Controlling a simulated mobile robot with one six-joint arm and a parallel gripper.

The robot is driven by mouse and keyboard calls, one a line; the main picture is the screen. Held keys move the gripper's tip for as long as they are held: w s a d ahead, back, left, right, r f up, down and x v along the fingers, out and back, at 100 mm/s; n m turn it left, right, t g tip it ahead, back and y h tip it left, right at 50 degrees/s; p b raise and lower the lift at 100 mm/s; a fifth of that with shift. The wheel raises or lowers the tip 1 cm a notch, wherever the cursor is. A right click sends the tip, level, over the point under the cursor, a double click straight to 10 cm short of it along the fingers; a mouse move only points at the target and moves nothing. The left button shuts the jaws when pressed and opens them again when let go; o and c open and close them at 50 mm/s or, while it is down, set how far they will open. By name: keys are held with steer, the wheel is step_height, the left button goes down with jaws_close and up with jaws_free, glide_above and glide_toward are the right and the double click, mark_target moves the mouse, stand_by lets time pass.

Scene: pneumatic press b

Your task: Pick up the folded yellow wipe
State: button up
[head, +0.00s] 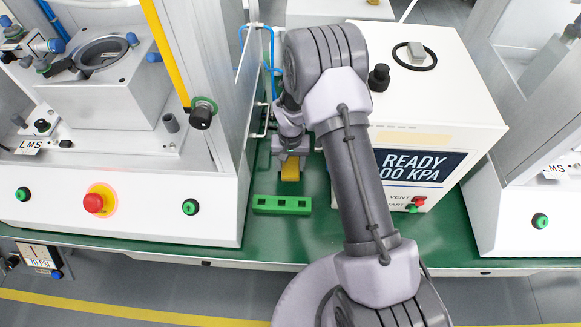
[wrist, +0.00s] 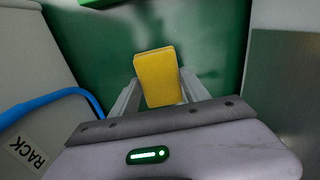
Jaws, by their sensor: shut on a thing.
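The folded yellow wipe (wrist: 158,75) is a small yellow block-like pad between the two fingers of my gripper (wrist: 160,92) in the wrist view. My gripper is shut on it, with one finger along each side. In the head view the wipe (head: 290,170) shows just below my gripper (head: 291,160), over the green bench top. I cannot tell whether the wipe touches the bench or is held just above it. My arm hides part of the area to the right.
A green block with holes (head: 282,204) lies on the bench in front of the wipe. A white press station (head: 120,190) stands to the left, and a white box with a READY display (head: 425,165) to the right. A blue hose (wrist: 50,103) runs beside my gripper.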

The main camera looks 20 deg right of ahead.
mark_target(291, 166)
step_height(291, 166, up, 18)
steer(key=p, duration=0.6)
steer(key=o, duration=0.5)
steer(key=c, duration=0.8)
